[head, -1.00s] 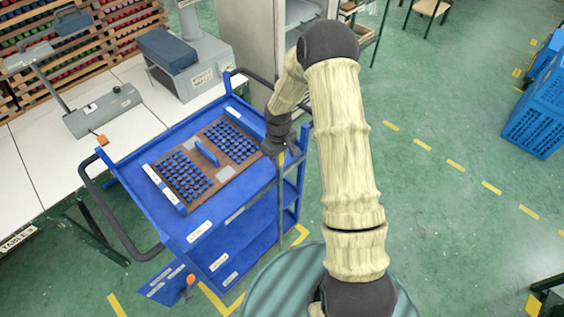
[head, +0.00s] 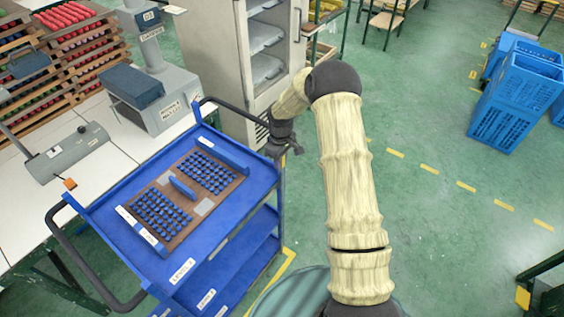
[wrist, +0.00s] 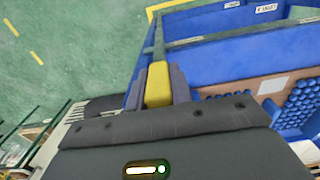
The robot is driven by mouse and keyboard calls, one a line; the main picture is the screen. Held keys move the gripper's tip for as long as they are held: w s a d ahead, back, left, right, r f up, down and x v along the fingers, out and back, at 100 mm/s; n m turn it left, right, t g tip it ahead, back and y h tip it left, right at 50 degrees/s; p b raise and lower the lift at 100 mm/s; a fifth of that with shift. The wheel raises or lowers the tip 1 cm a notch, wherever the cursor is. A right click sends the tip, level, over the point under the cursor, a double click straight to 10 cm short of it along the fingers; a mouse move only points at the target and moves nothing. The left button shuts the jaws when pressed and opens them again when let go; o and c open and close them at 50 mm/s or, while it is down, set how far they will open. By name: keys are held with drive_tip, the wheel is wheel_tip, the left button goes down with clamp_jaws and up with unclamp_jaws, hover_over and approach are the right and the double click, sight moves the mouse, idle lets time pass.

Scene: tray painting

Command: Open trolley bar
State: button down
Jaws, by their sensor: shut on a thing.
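The blue trolley (head: 225,215) stands left of my arm in the head view, with a brown board of blue pieces on its top shelf. My gripper (head: 290,148) is at the trolley's right corner, just outside the top shelf. In the wrist view my gripper (wrist: 158,88) is shut on the yellow grip (wrist: 159,80) of the thin grey trolley bar (wrist: 159,35). The bar runs away from the jaws beside the trolley's blue side. In the head view the grip is mostly hidden by my gripper.
A white table (head: 105,150) with grey machines stands along the trolley's left side. A tall grey cabinet (head: 225,60) is behind the trolley. Blue crates (head: 515,100) stand at the right. The green floor (head: 430,220) between is clear.

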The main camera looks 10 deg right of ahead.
drive_tip(key=shift+w+d+r, duration=0.15)
drive_tip(key=c, duration=1.2)
unclamp_jaws()
drive_tip(key=shift+w+d, duration=0.1)
drive_tip(key=shift+c, duration=0.2)
wheel_tip(320, 180, up, 17)
drive_tip(key=b, duration=0.3)
drive_tip(key=shift+r+b, duration=0.15)
drive_tip(key=shift+b, duration=0.25)
drive_tip(key=s+f+m+t, duration=0.1)
drive_tip(key=s+m, duration=0.7)
drive_tip(key=s, duration=1.9)
drive_tip(key=shift+s+t, duration=0.2)
drive_tip(key=shift+t, duration=0.6)
